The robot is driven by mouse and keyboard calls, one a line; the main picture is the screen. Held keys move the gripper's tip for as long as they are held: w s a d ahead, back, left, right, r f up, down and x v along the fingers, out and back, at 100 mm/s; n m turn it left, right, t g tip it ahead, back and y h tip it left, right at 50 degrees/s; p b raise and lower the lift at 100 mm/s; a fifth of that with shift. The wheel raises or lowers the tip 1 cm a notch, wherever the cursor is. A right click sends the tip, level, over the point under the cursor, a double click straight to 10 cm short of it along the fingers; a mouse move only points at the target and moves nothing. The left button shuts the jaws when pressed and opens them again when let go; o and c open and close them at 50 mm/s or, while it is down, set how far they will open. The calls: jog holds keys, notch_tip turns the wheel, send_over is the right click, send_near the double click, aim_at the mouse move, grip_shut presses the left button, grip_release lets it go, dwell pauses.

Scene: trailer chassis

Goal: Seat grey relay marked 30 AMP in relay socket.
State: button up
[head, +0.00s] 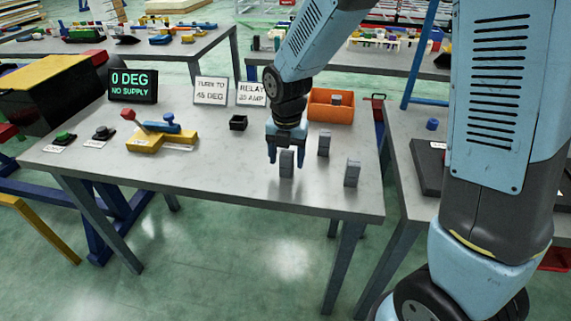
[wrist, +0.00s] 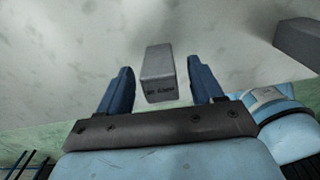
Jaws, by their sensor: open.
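My gripper (head: 287,146) is open, pointing down over the table. A grey relay (head: 287,164) stands upright on the table between or just below its fingers. In the wrist view this relay (wrist: 160,75) sits between the two blue fingers (wrist: 161,92), with a gap on each side. Its dark marking ends in "AMP"; the number is too small to read surely. Two more grey relays, one behind (head: 324,143) and one in front (head: 352,173), stand to the right. A small black open box (head: 238,123), perhaps the relay socket, sits to the left of my gripper.
An orange bin (head: 331,112) stands behind the relays with a grey item inside. Signs read "TURN TO 45 DEG" (head: 210,91) and "RELAY" with an amp rating (head: 251,94). A yellow lever fixture (head: 161,140) and a display reading "0 DEG NO SUPPLY" (head: 133,85) are at left.

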jog(key=c, duration=1.1)
jog(key=shift+r, duration=0.1)
